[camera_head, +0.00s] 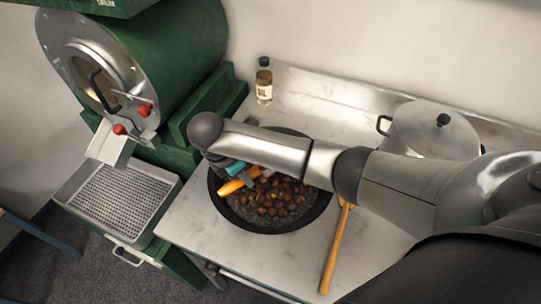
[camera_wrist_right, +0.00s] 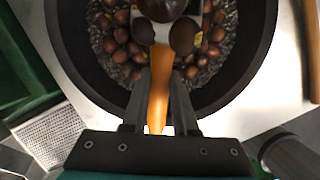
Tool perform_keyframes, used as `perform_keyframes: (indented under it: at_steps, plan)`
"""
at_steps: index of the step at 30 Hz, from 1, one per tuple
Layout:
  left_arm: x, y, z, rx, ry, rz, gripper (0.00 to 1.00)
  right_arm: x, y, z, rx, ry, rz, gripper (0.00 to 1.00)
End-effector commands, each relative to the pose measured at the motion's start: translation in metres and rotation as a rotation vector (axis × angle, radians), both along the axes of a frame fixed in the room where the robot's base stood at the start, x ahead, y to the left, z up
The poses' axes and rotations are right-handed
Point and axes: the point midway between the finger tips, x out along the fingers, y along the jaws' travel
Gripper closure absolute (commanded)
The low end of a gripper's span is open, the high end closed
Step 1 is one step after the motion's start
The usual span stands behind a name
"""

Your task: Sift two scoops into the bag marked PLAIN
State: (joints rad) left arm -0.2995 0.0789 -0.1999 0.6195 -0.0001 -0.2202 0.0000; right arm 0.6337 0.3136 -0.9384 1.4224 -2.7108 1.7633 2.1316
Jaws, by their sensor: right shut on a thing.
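The black pan (camera_head: 322,208) on the steel counter holds brown chestnuts (camera_head: 275,205) in dark grit; it also shows in the right wrist view (camera_wrist_right: 262,45). My right gripper (camera_wrist_right: 160,88) is shut on the orange handle of a metal scoop (camera_wrist_right: 158,100). In the wrist view the scoop's head is over the pan with several chestnuts in it. In the head view the orange handle (camera_head: 238,184) shows above the pan's left part, and my forearm covers the pan's far side. My left gripper is out of view. No bag marked PLAIN shows.
A green roaster drum (camera_head: 180,45) with a perforated tray (camera_head: 120,200) stands at the left. An oil bottle (camera_head: 264,85) stands behind the pan. A lidded steel pot (camera_head: 435,125) is at the right. A wooden handle (camera_head: 335,250) lies right of the pan.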

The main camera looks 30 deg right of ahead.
Motion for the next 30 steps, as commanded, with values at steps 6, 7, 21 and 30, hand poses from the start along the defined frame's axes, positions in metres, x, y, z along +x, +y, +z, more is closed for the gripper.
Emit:
perform_keyframes:
  at_steps: [6, 7, 21, 30]
  plan:
    - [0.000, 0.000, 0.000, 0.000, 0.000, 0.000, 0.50, 0.000, 0.000, 0.000, -0.010, -0.003, -0.003, 1.00]
    - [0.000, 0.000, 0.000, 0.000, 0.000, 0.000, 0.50, 0.000, 0.000, 0.000, -0.010, -0.003, -0.003, 1.00]
    - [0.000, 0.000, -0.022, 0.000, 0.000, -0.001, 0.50, 0.023, 0.005, -0.001, -0.009, -0.002, -0.002, 1.00]
    - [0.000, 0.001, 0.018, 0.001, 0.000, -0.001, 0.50, -0.013, -0.003, 0.005, -0.009, 0.001, 0.000, 1.00]
